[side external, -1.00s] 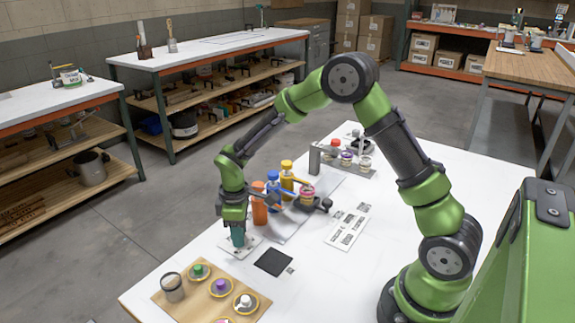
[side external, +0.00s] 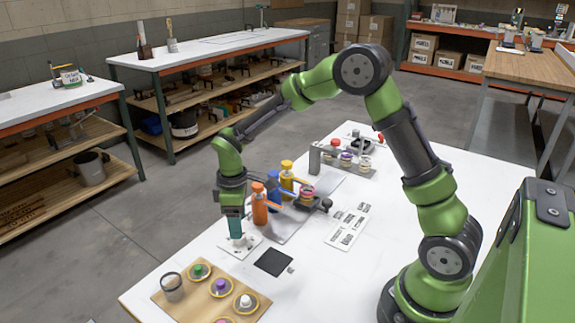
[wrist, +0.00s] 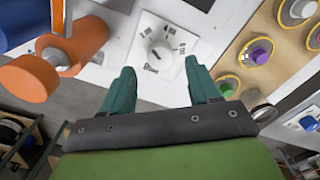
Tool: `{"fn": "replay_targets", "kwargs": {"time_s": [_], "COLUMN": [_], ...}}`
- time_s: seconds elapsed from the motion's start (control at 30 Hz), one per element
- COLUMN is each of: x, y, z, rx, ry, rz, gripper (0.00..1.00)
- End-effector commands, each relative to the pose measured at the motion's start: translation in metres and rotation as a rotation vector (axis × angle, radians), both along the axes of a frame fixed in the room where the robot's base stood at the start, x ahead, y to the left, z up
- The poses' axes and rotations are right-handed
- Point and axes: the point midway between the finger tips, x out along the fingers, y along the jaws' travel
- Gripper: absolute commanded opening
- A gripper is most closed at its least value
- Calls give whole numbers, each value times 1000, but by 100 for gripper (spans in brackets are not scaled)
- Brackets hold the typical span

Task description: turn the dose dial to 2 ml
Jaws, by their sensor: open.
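The dose dial (wrist: 160,52) is a white round knob on a white square plate (wrist: 140,78) with small dark marks around it. The marks are too small to read, so I cannot tell the dial's setting. My gripper (wrist: 162,78) is open, its two teal fingers apart, with the knob showing beyond and between them in the wrist view. In the side external view my gripper (side external: 236,236) points down just above the plate (side external: 252,241), with nothing held. The knob is mostly hidden there by the fingers.
An orange bottle (side external: 259,204) stands close beside my gripper, with blue (side external: 273,188) and yellow (side external: 287,176) ones behind it. A wooden board (side external: 190,305) with coloured knobs lies in front. A black square (side external: 273,262) lies flat to the right.

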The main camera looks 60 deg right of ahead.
Motion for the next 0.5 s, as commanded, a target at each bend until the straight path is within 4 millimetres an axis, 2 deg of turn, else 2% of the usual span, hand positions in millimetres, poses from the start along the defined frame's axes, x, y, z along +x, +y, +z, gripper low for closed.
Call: {"fn": "replay_targets", "kwargs": {"time_s": [0.1, 0.3, 0.5], "x": [1, 1, 1], "y": [0, 0, 0], "z": [32, 80, 114], "rx": [0, 0, -1], "ry": [-7, -6, -3], "rz": [-1, 0, 1], "gripper": [61, 61, 61]}}
